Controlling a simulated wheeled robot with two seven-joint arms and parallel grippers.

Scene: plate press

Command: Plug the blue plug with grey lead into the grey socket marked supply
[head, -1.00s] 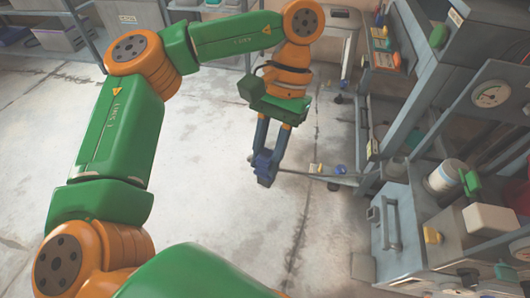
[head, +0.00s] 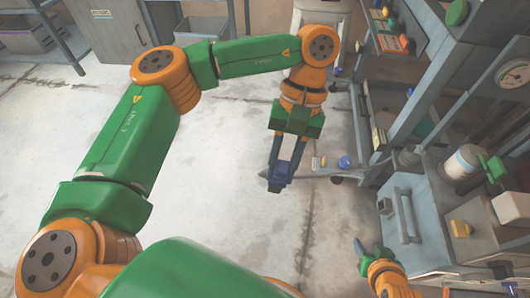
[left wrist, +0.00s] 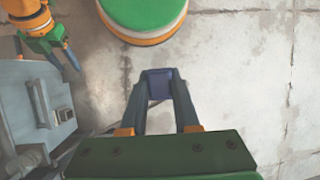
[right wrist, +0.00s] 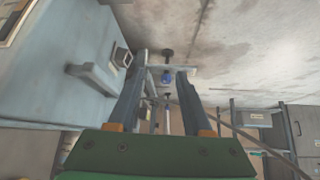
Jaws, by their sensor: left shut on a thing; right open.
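A dark blue plug (head: 278,178) is gripped between the fingertips of my left gripper (head: 283,164), above the open floor in the head view. It also shows in the left wrist view (left wrist: 159,86). I cannot clearly make out its grey lead. A small grey block (head: 384,206) on the side of the grey cabinet looks like the socket. It also shows in the left wrist view (left wrist: 64,115) and right wrist view (right wrist: 122,57); its marking is not readable. My left gripper is well apart from it. My right gripper (head: 360,249) is open and empty in front of the cabinet.
A low grey stand with a blue round thing (head: 345,162) is behind the plug. Shelving rises at the right. The floor (head: 215,190) left of my left gripper is clear.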

